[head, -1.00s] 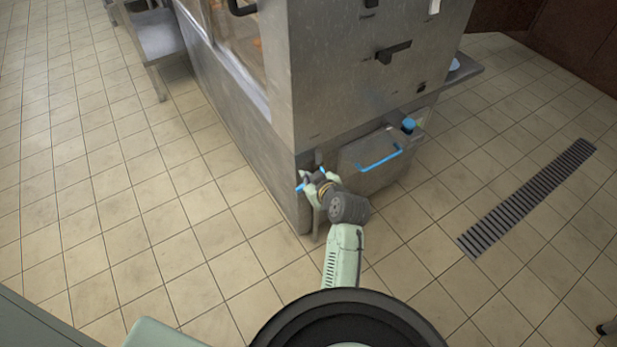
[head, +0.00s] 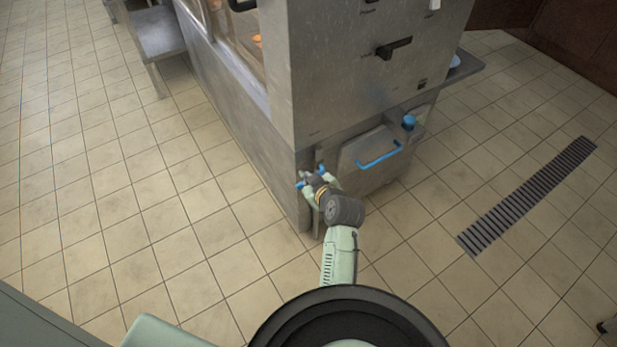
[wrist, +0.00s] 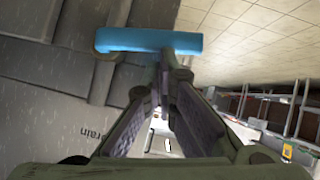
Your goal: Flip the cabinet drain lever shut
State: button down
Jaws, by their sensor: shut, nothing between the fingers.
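The drain lever has a blue handle, which shows as a straight bar (wrist: 125,40) across the top of the wrist view. In the head view, small blue parts of the lever (head: 300,184) show by my gripper, low on the near corner of the steel cabinet. My gripper (wrist: 170,52) is shut, with no object between its fingers. Its fingertips come together at the blue bar and overlap it in the wrist view; I cannot tell whether they touch it. In the head view, my gripper (head: 311,179) hides part of the lever.
The steel cabinet (head: 335,85) rises directly above the lever. A drawer-like box with a blue bar handle (head: 379,154) and a blue knob (head: 409,122) is just right of my gripper. A floor grate (head: 525,198) lies farther right. The tiled floor (head: 140,215) at left is clear.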

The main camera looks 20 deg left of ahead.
jog(key=shift+s+a+f+n+b, duration=0.1)
jog(key=shift+f+n+b, duration=0.2)
jog(key=shift+b, duration=0.2)
notch_tip(320, 180, down, 8)
jog(key=w+d+n+t+h+b, duration=0.1)
jog(key=w+n+t+h+b, duration=0.1)
jog(key=n+t+b, duration=0.3)
jog(key=shift+d+f+t+b, duration=0.2)
jog(key=shift+d+t+b, duration=0.15)
jog(key=shift+b, duration=2)
jog(key=shift+w+d, duration=0.1)
jog(key=shift+w, duration=0.05)
notch_tip(320, 180, up, 10)
